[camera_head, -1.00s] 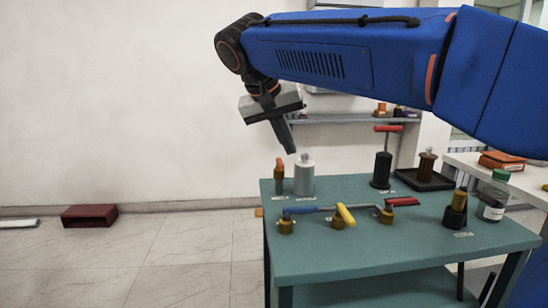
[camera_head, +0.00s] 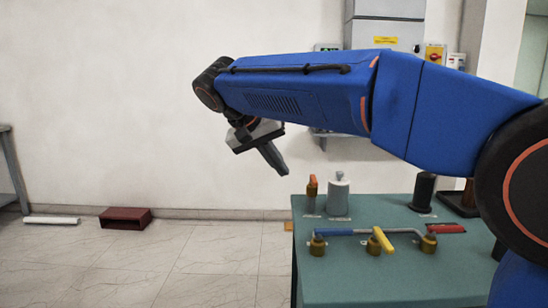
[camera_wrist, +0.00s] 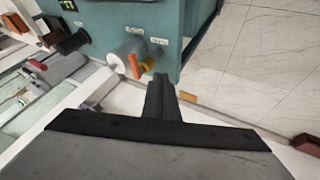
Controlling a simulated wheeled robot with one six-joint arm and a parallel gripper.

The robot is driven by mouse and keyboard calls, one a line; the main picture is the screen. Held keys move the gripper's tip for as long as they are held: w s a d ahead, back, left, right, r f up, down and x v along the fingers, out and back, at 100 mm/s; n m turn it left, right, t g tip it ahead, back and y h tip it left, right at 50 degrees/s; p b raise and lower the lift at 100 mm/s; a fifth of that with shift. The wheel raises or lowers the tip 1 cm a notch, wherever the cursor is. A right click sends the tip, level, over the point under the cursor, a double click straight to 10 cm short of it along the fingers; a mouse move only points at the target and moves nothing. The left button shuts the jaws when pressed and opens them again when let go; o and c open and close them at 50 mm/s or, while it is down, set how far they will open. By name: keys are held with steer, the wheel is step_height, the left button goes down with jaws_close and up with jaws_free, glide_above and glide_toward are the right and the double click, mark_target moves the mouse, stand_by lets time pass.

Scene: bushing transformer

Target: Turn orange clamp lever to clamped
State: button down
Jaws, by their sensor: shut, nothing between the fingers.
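The orange clamp lever (camera_head: 313,180) stands upright on its small brass-coloured post, at the back left corner of the teal table. A light grey cylinder stands just to its right. In the wrist view the orange lever (camera_wrist: 134,67) shows beside the white cylinder (camera_wrist: 124,54), a little up and left of my fingertips. My gripper (camera_head: 283,172) is shut and empty, tilted downward, left of the lever and apart from it in the head view. The same shut fingers (camera_wrist: 160,80) point at the table edge in the wrist view.
Blue (camera_head: 334,232), yellow (camera_head: 383,241) and red (camera_head: 445,228) handles on brass valves line the teal table (camera_head: 360,285). A black cylinder (camera_head: 424,192) stands at the back. A dark red box (camera_head: 125,218) lies on the floor.

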mark_target(314, 182)
steer(key=w+d+f, duration=0.1)
steer(key=d+f, duration=0.2)
steer(key=d, duration=0.2)
steer(key=shift+w+d, duration=0.2)
steer(key=shift+d, duration=0.2)
